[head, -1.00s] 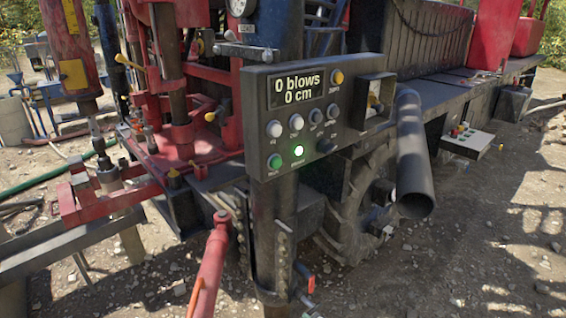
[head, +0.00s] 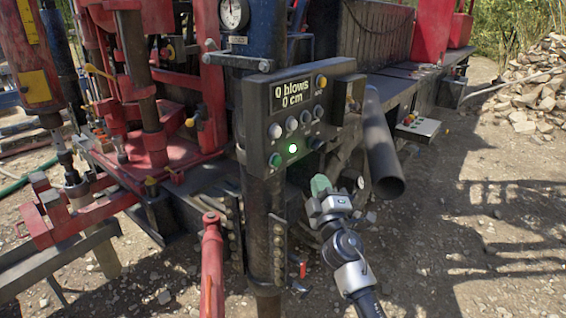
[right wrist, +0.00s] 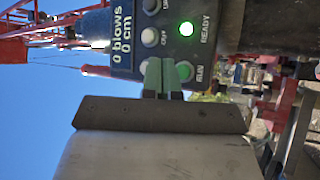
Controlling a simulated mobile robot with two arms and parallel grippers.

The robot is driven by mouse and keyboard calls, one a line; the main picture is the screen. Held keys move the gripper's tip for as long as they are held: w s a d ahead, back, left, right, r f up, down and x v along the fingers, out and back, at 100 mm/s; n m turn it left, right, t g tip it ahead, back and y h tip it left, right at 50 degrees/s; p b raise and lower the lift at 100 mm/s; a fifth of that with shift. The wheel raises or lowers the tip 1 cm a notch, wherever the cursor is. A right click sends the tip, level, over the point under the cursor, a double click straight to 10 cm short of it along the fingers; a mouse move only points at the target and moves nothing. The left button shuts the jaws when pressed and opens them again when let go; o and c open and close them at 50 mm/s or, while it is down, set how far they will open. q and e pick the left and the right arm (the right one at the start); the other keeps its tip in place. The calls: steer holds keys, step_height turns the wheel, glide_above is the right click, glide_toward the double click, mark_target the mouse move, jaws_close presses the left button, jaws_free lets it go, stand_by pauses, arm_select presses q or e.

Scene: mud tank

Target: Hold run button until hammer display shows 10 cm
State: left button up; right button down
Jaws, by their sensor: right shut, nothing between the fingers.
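The control panel (head: 300,115) is a dark box on a post, and its display (head: 293,92) reads "0 blows" and "0 cm". The green run button (head: 275,160) is at the panel's lower left, beside a lit green ready light (head: 293,148). My right gripper (head: 320,184) is shut and empty, with green fingertips, below and right of the button in the head view. In the right wrist view its fingertips (right wrist: 165,74) show next to the run button (right wrist: 186,70). I cannot tell the gap between them. My left gripper is not in view.
Other knobs, such as a white one (head: 291,124), sit above the run button. A dark pipe (head: 380,150) sticks out right of the panel. A red cylinder (head: 212,265) stands in front on the left. The gravel ground (head: 480,230) is open at the right.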

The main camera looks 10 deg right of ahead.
mark_target(276, 161)
steer(key=w+a+r+b, duration=0.1)
steer(key=w+a+b, duration=0.3)
steer(key=w+a, duration=0.1)
steer(key=shift+w, duration=0.85)
steer(key=shift+r, duration=0.1)
steer(key=shift+b, duration=0.3)
stand_by(1.7)
steer(key=shift+w+a+b, duration=0.3)
steer(key=shift+b, duration=0.05)
steer(key=shift+w+a+b, duration=0.3)
steer(key=shift+w+b, duration=0.1)
steer(key=shift+b, duration=0.15)
stand_by(3.7)
